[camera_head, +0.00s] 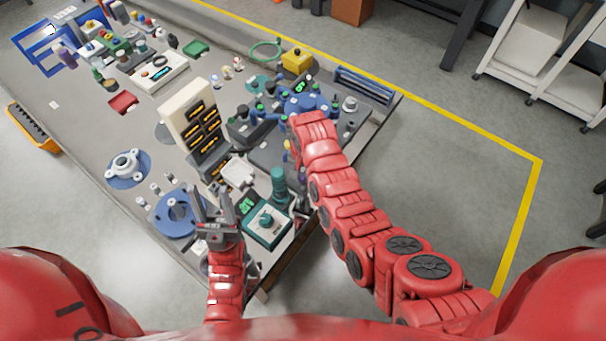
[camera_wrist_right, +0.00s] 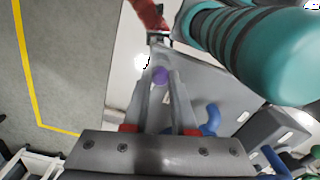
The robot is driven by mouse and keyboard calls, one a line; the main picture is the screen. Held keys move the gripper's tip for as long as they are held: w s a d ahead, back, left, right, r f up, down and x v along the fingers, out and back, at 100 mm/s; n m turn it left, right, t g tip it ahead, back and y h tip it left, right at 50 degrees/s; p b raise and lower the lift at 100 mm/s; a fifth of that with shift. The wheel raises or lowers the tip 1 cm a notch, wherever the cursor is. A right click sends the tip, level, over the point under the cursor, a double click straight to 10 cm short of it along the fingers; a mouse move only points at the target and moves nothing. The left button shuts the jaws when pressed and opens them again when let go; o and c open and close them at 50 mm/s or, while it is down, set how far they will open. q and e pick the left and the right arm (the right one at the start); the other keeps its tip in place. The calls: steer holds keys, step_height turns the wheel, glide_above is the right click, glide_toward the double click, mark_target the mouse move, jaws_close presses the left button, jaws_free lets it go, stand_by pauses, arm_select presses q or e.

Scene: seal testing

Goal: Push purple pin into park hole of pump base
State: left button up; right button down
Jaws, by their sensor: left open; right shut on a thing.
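The purple pin shows as a small round purple end (camera_wrist_right: 160,75) between the fingertips of my right gripper (camera_wrist_right: 161,82) in the right wrist view. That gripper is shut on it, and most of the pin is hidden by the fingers. In the head view my red right arm hides the right gripper. A teal ribbed cylinder (camera_wrist_right: 240,50) is large and close on the right of the wrist view. I cannot pick out the pump base or its park hole with certainty. My left gripper (camera_head: 212,196) is open and empty near the blue round flange (camera_head: 172,216).
A teal box (camera_head: 266,226) stands right of my left gripper. A cream rack with black-and-yellow tools (camera_head: 188,112) stands mid-table. A blue part with green knobs (camera_head: 300,98) is beyond my right arm. The floor right of the table is clear inside a yellow line (camera_head: 470,125).

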steer(key=shift+f, duration=0.25)
steer(key=c, duration=0.6)
jaws_free()
steer(key=shift+r, duration=0.1)
steer(key=shift+c, duration=0.2)
steer(key=shift+r, duration=0.1)
step_height(320, 180, up, 8)
steer(key=p, duration=0.3)
steer(key=shift+r, duration=0.4)
